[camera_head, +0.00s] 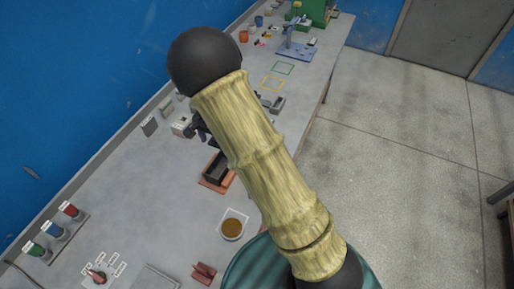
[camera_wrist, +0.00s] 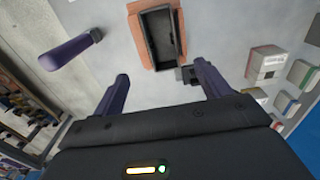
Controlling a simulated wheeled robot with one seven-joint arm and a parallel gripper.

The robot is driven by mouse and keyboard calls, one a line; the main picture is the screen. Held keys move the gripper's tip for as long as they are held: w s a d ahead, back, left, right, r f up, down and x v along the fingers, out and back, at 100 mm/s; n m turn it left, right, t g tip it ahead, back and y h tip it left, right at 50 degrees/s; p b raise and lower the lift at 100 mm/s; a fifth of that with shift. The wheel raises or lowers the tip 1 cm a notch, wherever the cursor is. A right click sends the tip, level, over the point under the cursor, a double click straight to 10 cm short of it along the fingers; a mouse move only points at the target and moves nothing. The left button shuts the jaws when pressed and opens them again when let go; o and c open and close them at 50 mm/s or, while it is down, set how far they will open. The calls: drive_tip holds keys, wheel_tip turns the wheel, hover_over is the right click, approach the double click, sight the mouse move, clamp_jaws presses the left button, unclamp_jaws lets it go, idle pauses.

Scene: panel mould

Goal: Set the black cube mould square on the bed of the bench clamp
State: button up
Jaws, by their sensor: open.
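An open-topped black box (camera_head: 216,167), which looks like a mould, rests on an orange-brown base (camera_head: 217,185) on the bench. In the wrist view the box (camera_wrist: 180,38) sits within the base (camera_wrist: 133,20), ahead of my gripper (camera_wrist: 160,74). My gripper is open, with its purple fingers apart and nothing between them. A small dark block (camera_wrist: 188,74) is near the right fingertip, partly hidden by it; I cannot tell whether it is the cube mould. In the head view my arm covers part of the bench. A grey fixture (camera_head: 276,104) beside the arm may be the bench clamp.
A bowl of brown material (camera_head: 232,228) and a dark red fixture (camera_head: 204,272) stand nearer on the bench. Pale boxes (camera_wrist: 267,66) lie to the right in the wrist view.

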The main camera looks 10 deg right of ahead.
drive_tip(key=s+d+r+n+t, duration=0.1)
drive_tip(key=s+d+r+n, duration=0.2)
drive_tip(key=s+d+r, duration=0.2)
drive_tip(key=s+d+r+n+t, duration=0.1)
drive_tip(key=s+d+r+n, duration=0.3)
drive_tip(key=s+d, duration=0.6)
drive_tip(key=s+r, duration=0.2)
drive_tip(key=s, duration=0.1)
drive_tip(key=shift+s+r+t, duration=0.25)
drive_tip(key=shift+t, duration=0.05)
